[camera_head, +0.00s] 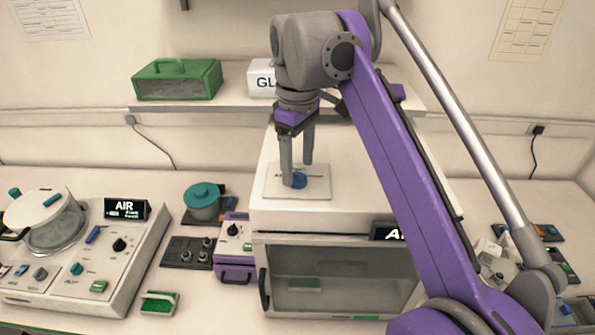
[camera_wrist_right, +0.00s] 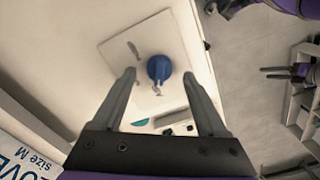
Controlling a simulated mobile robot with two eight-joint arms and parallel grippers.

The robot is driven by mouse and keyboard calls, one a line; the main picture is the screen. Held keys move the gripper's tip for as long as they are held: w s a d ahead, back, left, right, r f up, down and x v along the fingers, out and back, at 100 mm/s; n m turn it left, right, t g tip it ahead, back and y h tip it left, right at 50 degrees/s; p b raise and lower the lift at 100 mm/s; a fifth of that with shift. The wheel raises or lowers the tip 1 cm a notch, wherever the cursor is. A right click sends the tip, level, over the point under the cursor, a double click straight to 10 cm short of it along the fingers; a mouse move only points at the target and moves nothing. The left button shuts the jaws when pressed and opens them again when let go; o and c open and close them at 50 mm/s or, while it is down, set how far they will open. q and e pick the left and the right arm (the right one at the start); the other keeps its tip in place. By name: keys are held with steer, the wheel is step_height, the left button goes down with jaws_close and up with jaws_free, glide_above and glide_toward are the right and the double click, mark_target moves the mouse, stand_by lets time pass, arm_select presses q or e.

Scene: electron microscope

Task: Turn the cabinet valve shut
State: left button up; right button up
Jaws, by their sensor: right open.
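The cabinet valve is a small blue knob (camera_head: 299,180) on a pale square plate (camera_head: 318,190) on top of the white cabinet (camera_head: 268,207). My right gripper (camera_head: 297,175) points down over the plate, its fingers apart and close to the knob. In the right wrist view the knob (camera_wrist_right: 159,68) shows between and a little beyond the two open fingertips (camera_wrist_right: 159,77), with a gap on both sides. Dark marks lie on the plate beside the knob. In the head view a finger partly covers the knob.
A shelf (camera_head: 232,106) behind the cabinet bears a green case (camera_head: 177,80) and a white glove box (camera_head: 262,78). Left of the cabinet stand a teal-lidded pot (camera_head: 203,203) and a white console (camera_head: 85,265). My right arm covers the cabinet's right side.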

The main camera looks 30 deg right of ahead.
steer(key=shift+f, duration=0.75)
steer(key=shift+w, duration=0.1)
jaws_close()
